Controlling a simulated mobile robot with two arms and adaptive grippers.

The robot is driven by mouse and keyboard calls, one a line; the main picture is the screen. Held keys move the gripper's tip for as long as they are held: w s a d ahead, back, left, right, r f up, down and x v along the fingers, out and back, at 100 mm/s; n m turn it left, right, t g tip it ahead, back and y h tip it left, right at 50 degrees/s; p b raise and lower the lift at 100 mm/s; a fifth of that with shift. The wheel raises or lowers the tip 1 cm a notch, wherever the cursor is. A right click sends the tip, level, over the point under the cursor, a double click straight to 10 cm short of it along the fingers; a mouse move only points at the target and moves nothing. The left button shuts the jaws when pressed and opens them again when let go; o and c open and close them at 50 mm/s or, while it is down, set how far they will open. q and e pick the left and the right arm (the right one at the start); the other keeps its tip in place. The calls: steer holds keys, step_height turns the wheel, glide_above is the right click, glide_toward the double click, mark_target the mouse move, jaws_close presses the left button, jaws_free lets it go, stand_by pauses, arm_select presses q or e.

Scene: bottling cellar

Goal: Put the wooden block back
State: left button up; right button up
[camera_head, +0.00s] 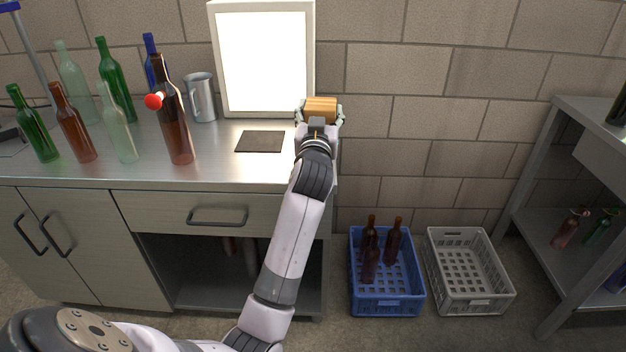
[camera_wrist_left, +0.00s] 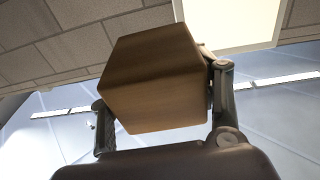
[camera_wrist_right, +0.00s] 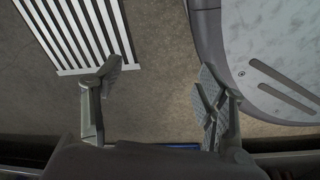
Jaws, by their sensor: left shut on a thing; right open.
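The wooden block (camera_head: 320,104) is light brown and sits between the fingers of my left gripper (camera_head: 320,117), in front of the wall near the counter's right end. In the left wrist view the block (camera_wrist_left: 155,75) fills the middle, with a finger of my left gripper (camera_wrist_left: 160,105) on each side. My left gripper is shut on it. The head view does not settle whether the block touches anything below. My right gripper (camera_wrist_right: 160,90) shows only in the right wrist view, open and empty above the floor.
The metal counter (camera_head: 200,173) carries several bottles at its left, a metal mug (camera_head: 201,97), a bright light panel (camera_head: 264,60) and a dark square mat (camera_head: 260,141). A blue crate (camera_head: 388,306) with bottles and an empty grey crate (camera_head: 478,304) stand on the floor. A shelf (camera_head: 548,235) stands at right.

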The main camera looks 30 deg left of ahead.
arm_select(q)
steer(key=shift+n+y, duration=0.4)
steer(key=shift+y, duration=0.1)
steer(key=w+a+r, duration=0.1)
steer(key=a+r+b, duration=0.1)
steer(key=r, duration=0.1)
steer(key=w+a+r, duration=0.1)
steer(key=shift+w+a+r+b, duration=0.35)
steer(key=shift+r, duration=0.05)
steer(key=f+b, duration=0.1)
steer(key=f, duration=0.6)
steer(key=f+b, duration=0.2)
steer(key=f, duration=0.6)
steer(key=shift+w+a+f, duration=0.15)
steer(key=shift+a+f, duration=0.05)
step_height(320, 180, down, 4)
steer(key=shift+r+b, duration=0.2)
steer(key=shift+b, duration=0.7)
arm_select(e)
steer(key=w+r, duration=0.3)
steer(key=r, duration=0.4)
steer(key=w+r+t, duration=0.1)
steer(key=w+r, duration=0.3)
steer(key=r, duration=0.4)
steer(key=shift+a+r, duration=0.25)
steer(key=shift+a, duration=0.15)
arm_select(q)
steer(key=shift+f, duration=0.15)
arm_select(e)
steer(key=shift+w+r, duration=0.1)
